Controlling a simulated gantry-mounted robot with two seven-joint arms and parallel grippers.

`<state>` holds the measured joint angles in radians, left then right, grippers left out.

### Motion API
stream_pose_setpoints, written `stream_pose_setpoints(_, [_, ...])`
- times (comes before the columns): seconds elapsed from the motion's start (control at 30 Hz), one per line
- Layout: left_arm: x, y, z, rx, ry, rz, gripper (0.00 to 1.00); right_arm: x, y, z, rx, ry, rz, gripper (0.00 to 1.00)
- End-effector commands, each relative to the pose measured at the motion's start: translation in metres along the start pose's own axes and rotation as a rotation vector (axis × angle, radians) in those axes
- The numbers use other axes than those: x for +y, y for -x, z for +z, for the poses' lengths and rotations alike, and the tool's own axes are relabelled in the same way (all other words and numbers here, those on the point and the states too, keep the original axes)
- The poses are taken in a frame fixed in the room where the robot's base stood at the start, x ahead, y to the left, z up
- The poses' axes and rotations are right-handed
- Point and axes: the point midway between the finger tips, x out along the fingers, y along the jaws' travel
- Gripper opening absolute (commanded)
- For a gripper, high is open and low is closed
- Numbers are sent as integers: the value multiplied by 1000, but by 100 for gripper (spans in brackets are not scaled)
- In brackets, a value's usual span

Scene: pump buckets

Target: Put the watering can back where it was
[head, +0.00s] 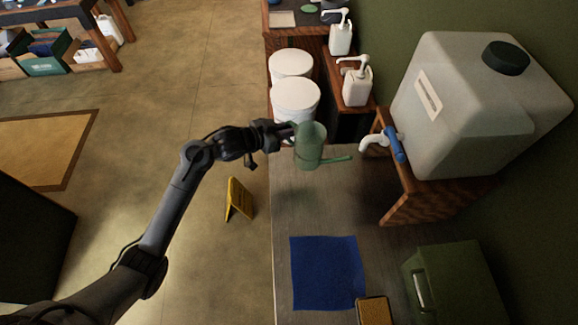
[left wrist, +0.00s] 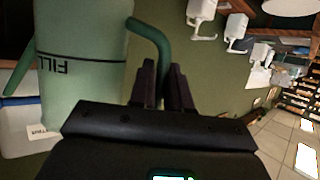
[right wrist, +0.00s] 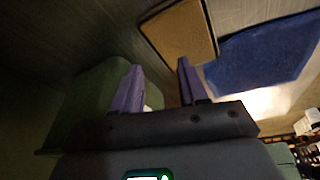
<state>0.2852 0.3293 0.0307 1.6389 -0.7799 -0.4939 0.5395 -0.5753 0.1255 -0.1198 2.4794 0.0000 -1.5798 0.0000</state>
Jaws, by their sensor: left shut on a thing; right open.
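The green watering can (head: 309,146) is held above the far part of the bench in the head view, its spout pointing right toward the tank's tap. My left gripper (head: 291,130) is shut on its handle. In the left wrist view the can body (left wrist: 82,50) shows a dark line and the letters FILL, and the handle (left wrist: 158,45) runs down between the fingers (left wrist: 163,85). A blue cloth (head: 327,272) lies flat on the near bench. My right gripper (right wrist: 157,88) is open and empty in the right wrist view, facing the sponge-like block (right wrist: 180,42) and the blue cloth (right wrist: 262,50).
A large white tank (head: 465,110) with a blue-handled tap (head: 396,145) stands on a wooden stand at right. White buckets (head: 295,98) and pump bottles (head: 356,85) stand beyond the bench. A green box (head: 455,285) is near right. The bench (head: 310,210) between can and cloth is clear.

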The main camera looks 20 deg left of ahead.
Motion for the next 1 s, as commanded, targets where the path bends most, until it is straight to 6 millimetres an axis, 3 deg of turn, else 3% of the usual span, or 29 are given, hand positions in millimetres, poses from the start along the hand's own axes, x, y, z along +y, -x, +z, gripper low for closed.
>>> stream_pose_setpoints(0.03, [1, -6, 9, 3, -2, 3, 0, 0, -15, 4, 1, 0, 0, 43])
stream_pose_setpoints(0.3, [1, -16, 25, -1, 0, 4, 0, -3, -30, 14, -11, -2, -4, 43])
stream_pose_setpoints(0.6, [0, -33, 66, -1, 1, 4, 0, -4, -29, 12, -6, -7, -8, 43])
stream_pose_setpoints(1.0, [0, -45, 95, -2, 2, 3, 0, -4, -29, 11, -2, -7, -7, 43])
